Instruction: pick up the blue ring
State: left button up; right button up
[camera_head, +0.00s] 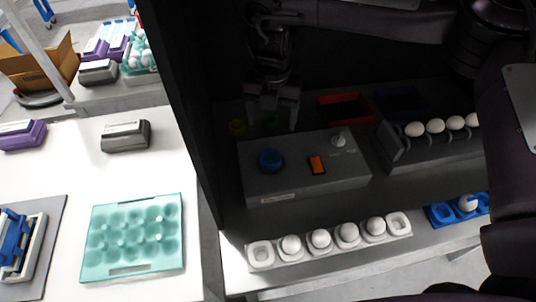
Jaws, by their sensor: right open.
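The blue ring (270,160) sits on the left part of the top of a grey control box (280,187), around or on a round dark blue piece; I cannot tell which. My right gripper (272,122) hangs behind and above it, at the back left of the box. Its two fingers are apart, with nothing visible held between them. It looks apart from the ring. My left gripper does not show.
The box also carries an orange switch (317,165) and a white knob (338,140). A white egg strip (260,255) lies in front. Dark walls enclose the left and back. A red bin (345,107) and grey egg rack (392,149) stand to the right.

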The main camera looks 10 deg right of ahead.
jog(key=b, duration=0.5)
send_over(271, 153)
jog(key=s, duration=0.2)
notch_tip(271, 153, down, 5)
jog(key=f, duration=0.3)
jog(key=shift+w+a+f, duration=0.1)
jog(key=shift+w+a, duration=0.05)
jog(key=shift+a, duration=0.05)
notch_tip(271, 153, down, 4)
jog(key=shift+w+f+p, duration=0.1)
jog(key=shift+f+p, duration=0.05)
jog(key=shift+p, duration=0.65)
jog(key=shift+f, duration=0.55)
jog(key=c, duration=1)
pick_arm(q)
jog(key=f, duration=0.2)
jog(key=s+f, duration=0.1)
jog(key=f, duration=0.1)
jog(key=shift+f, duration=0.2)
pick_arm(e)
jog(key=shift+c, duration=0.2)
jog(key=shift+r, duration=0.15)
